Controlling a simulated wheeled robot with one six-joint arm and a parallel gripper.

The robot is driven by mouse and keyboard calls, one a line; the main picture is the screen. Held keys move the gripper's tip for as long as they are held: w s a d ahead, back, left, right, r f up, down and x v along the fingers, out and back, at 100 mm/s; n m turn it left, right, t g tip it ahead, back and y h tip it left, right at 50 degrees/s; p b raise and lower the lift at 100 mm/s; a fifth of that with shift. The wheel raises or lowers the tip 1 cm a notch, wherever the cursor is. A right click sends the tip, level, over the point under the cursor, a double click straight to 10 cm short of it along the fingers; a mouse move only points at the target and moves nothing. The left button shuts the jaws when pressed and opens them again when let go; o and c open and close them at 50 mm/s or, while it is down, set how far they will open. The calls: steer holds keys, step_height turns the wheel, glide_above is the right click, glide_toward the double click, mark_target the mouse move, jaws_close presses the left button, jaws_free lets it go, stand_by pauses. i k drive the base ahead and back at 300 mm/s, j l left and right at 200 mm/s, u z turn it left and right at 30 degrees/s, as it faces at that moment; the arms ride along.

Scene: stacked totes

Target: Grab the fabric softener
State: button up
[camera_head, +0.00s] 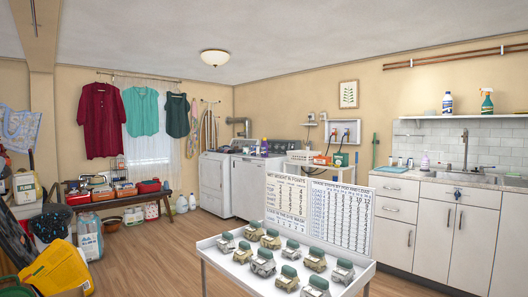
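I cannot read any label, so I cannot tell which bottle is the fabric softener. A dark purple bottle (264,146) stands on top of the white machines at the back. A pale lilac bottle (424,161) stands on the counter left of the sink. A white and blue bottle (447,103) and a green spray bottle (487,101) stand on the wall shelf above the sink. White jugs (182,204) stand on the floor left of the machines. My gripper is not in view.
A white table (225,262) with several small green-topped items and two printed boards (343,214) stands in front. White cabinets (470,232) line the right. A bench (88,207), bins and a yellow container (58,268) crowd the left. The wooden floor (150,262) between is clear.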

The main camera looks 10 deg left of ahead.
mark_target(264, 146)
steer(key=j+u, duration=0.1)
steer(key=j, duration=0.2)
steer(key=i+j+u, duration=0.55)
steer(key=j, duration=0.2)
steer(key=i+j+u, duration=0.9)
steer(key=i+j, duration=0.1)
steer(key=i, duration=0.45)
steer(key=i+j, duration=0.15)
steer(key=i, duration=0.4)
steer(key=i+j+z, duration=0.1)
steer(key=i, duration=0.5)
steer(key=i+l+z, duration=0.25)
steer(key=i+z, duration=0.2)
steer(key=i, duration=0.15)
steer(key=i+z, duration=0.45)
steer(key=i, duration=0.2)
steer(key=i+j+z, duration=0.15)
steer(key=i+z, duration=0.3)
steer(key=i, duration=0.2)
steer(key=i+z, duration=0.1)
steer(key=i, duration=0.9)
steer(key=i+z, duration=0.15)
steer(key=i, duration=0.85)
